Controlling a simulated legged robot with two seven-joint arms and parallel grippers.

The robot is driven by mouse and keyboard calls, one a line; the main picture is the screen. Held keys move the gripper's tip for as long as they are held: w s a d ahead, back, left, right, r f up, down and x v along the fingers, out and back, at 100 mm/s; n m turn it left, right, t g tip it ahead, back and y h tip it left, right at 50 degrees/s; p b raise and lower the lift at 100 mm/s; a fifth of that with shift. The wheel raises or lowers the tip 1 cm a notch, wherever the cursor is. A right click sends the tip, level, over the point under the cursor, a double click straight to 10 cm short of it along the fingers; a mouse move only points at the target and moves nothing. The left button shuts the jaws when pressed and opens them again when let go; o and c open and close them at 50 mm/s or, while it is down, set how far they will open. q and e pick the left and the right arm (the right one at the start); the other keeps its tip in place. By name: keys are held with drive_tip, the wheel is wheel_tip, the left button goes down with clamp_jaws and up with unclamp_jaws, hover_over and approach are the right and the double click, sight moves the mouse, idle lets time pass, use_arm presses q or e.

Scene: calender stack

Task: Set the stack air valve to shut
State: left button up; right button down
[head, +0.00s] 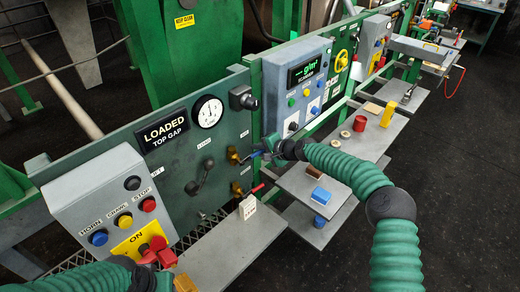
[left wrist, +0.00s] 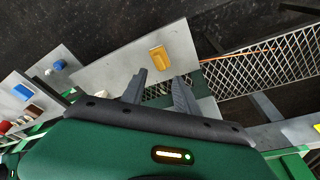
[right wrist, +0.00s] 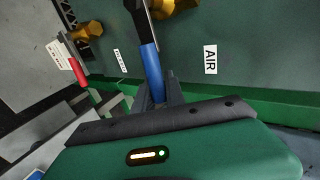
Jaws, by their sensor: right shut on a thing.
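The stack air valve has a brass body (head: 233,155) and a blue lever (right wrist: 152,70) on the green panel. In the right wrist view the lever runs from the brass body down between my right gripper's fingers, beside a white AIR label (right wrist: 210,59). In the head view the lever points right from the body, largely hidden at its end by my right gripper (head: 264,152). My right gripper (right wrist: 158,88) is shut on the lever's end. My left gripper (left wrist: 160,90) is open and empty above the shelf with a yellow block (left wrist: 158,56).
A similar valve with a red lever (right wrist: 76,68) sits close by, next to a white card (head: 248,207). Shelves (head: 230,248) with loose items jut out below the panel.

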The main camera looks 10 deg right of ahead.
use_arm(q)
drive_tip(key=shift+s+a+f, duration=0.1)
drive_tip(key=shift+a+f, duration=0.05)
drive_tip(key=shift+f, duration=0.1)
use_arm(e)
drive_tip(key=shift+s+a+f, duration=0.2)
drive_tip(key=shift+a+f, duration=0.15)
drive_tip(key=shift+f, duration=0.05)
drive_tip(key=shift+f, duration=0.1)
drive_tip(key=c, duration=1.5)
unclamp_jaws()
use_arm(q)
drive_tip(key=shift+a, duration=0.2)
use_arm(e)
drive_tip(key=shift+o, duration=0.6)
drive_tip(key=shift+w+a, duration=0.1)
